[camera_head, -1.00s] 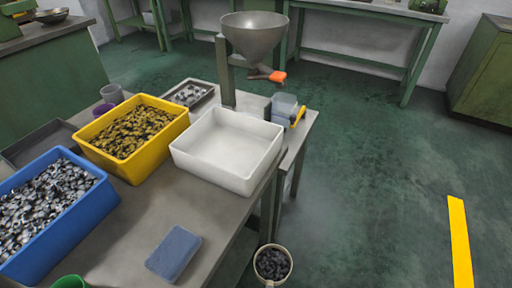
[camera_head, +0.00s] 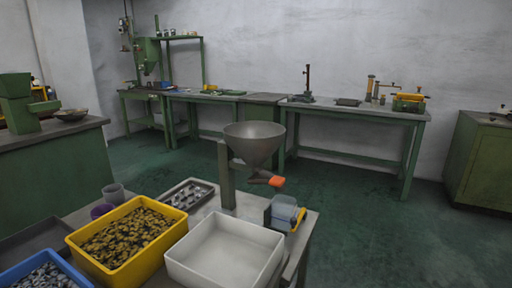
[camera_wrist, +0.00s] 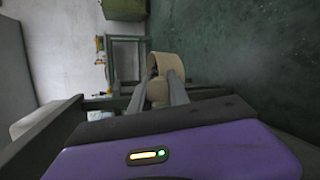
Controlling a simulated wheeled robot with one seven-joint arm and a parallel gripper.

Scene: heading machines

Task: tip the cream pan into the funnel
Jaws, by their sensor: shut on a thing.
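The grey metal funnel (camera_head: 254,146) stands on a post at the bench's far end in the head view, with an orange-tipped spout below its bowl. The cream pan (camera_wrist: 165,64) shows in the wrist view at the fingertips; a little of its dark contents shows at its rim. My gripper (camera_wrist: 166,88) is shut on the pan, on its near side, which the fingers partly hide. Neither the pan nor my gripper shows in the head view now. How far the pan is from the funnel cannot be told.
On the bench are a white bin (camera_head: 222,250), a yellow bin (camera_head: 125,242) of brassy pieces, a blue bin (camera_head: 45,275) and a metal tray (camera_head: 189,193). Green floor (camera_head: 375,225) to the right is clear.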

